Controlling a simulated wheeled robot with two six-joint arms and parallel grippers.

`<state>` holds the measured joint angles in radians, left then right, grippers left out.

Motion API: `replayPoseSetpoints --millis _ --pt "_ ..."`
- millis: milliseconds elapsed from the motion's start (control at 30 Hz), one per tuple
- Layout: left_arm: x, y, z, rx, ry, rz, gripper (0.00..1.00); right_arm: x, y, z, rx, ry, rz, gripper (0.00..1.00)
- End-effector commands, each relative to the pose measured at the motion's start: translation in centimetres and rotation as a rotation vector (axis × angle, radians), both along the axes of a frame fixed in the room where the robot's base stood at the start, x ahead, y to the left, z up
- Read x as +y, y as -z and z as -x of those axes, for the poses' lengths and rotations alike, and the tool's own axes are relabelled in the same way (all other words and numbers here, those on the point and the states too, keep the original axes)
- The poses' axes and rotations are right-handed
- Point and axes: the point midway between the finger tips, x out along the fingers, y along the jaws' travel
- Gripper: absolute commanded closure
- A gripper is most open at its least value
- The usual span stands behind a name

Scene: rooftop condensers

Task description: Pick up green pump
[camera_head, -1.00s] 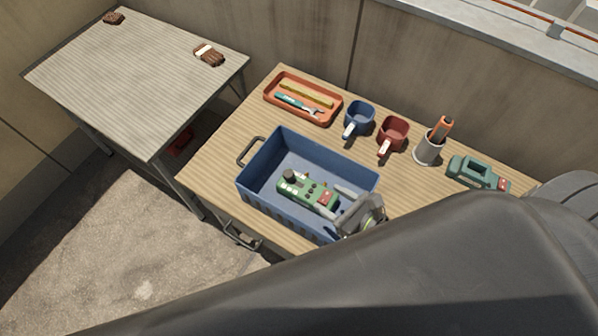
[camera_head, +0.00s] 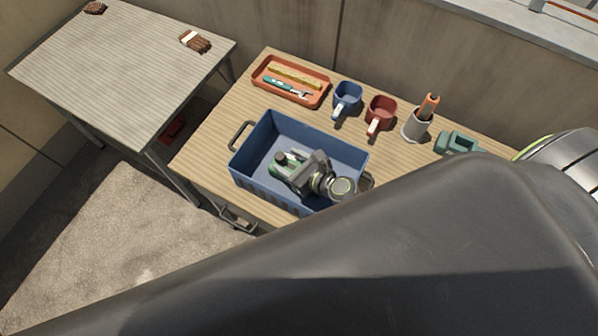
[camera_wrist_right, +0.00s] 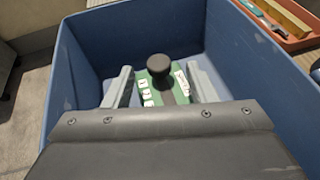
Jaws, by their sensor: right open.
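A green device (camera_head: 281,167) with a black round knob lies in the blue crate (camera_head: 250,179). In the right wrist view the device (camera_wrist_right: 160,85) shows its knob and small white labels. A second green thing (camera_head: 458,142) with a handle-like loop stands on the wooden table, partly hidden by my arm. I cannot tell for sure which of them is called the pump. My right gripper (camera_head: 300,172) is inside the crate over the knobbed device. Its open fingers (camera_wrist_right: 161,88) stand on either side of the device. My left gripper is not in view.
The crate walls surround my gripper. A grey table (camera_head: 120,75) holds a brush (camera_head: 195,41).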

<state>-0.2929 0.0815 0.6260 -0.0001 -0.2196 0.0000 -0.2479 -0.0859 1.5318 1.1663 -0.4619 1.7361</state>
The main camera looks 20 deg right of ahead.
Motion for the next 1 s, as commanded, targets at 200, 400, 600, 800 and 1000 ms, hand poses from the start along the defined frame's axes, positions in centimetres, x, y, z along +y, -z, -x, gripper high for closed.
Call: replayPoseSetpoints --millis 200,400,600,800,1000 --pt "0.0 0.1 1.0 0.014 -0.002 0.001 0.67 1.2 1.3 -2.4 -0.002 -0.001 -0.001 0.48" --pt "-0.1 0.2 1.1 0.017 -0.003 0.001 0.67 1.8 1.9 -3.6 -0.001 0.0 0.0 0.48" --pt "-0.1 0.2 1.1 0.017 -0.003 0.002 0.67 1.8 1.9 -3.7 0.0 0.0 0.0 0.48" --pt "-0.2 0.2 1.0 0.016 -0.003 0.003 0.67 1.8 1.9 -3.7 0.0 0.0 0.0 0.69" --pt "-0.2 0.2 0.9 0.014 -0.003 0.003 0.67 1.8 1.9 -3.7 0.0 0.0 0.0 0.95"
